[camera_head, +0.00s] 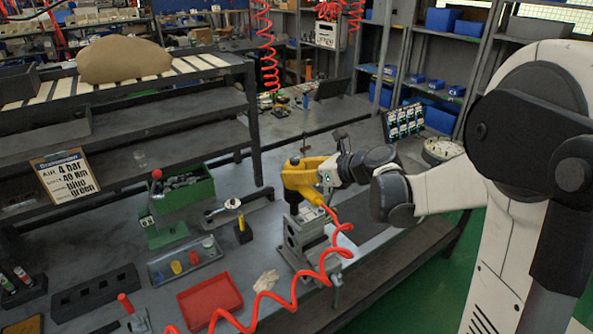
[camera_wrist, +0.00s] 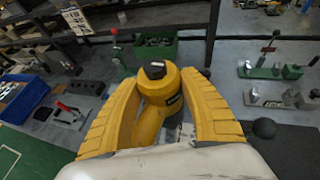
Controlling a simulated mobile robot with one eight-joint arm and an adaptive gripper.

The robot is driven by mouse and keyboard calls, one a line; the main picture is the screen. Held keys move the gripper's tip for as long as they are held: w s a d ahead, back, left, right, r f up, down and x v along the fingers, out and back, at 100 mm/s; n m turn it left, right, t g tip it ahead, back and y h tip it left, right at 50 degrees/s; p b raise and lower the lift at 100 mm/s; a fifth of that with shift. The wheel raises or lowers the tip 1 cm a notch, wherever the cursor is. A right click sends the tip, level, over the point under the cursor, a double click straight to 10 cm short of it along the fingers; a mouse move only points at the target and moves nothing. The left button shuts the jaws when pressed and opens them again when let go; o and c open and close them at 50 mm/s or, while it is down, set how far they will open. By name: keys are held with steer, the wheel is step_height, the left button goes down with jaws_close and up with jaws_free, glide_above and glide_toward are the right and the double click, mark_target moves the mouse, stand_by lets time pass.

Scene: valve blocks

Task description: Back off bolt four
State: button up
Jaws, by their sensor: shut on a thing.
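My gripper (camera_head: 328,172) is shut on a yellow power driver (camera_head: 301,177) above the bench. The driver's dark nose points down at the top of a grey valve block (camera_head: 298,240). I cannot tell whether the nose touches a bolt. A red coiled air hose (camera_head: 335,226) hangs from the driver. In the wrist view, the two yellow fingers stand either side of the driver (camera_wrist: 152,110), whose black cap faces the camera. Bolt four cannot be made out; the driver and block top hide the bolts.
A grey tray (camera_head: 186,262) with coloured caps and a red tray (camera_head: 210,302) lie left of the block. A green bin (camera_head: 185,190) and a red-knobbed fixture (camera_head: 158,210) stand behind. The coiled hose crosses the bench front.

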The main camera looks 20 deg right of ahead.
steer(key=shift+w+r+p, duration=0.1)
steer(key=shift+r+p, duration=0.2)
steer(key=shift+r, duration=0.1)
steer(key=shift+r+p, duration=2.3)
steer(key=shift+r, duration=0.85)
steer(key=shift+f, duration=0.1)
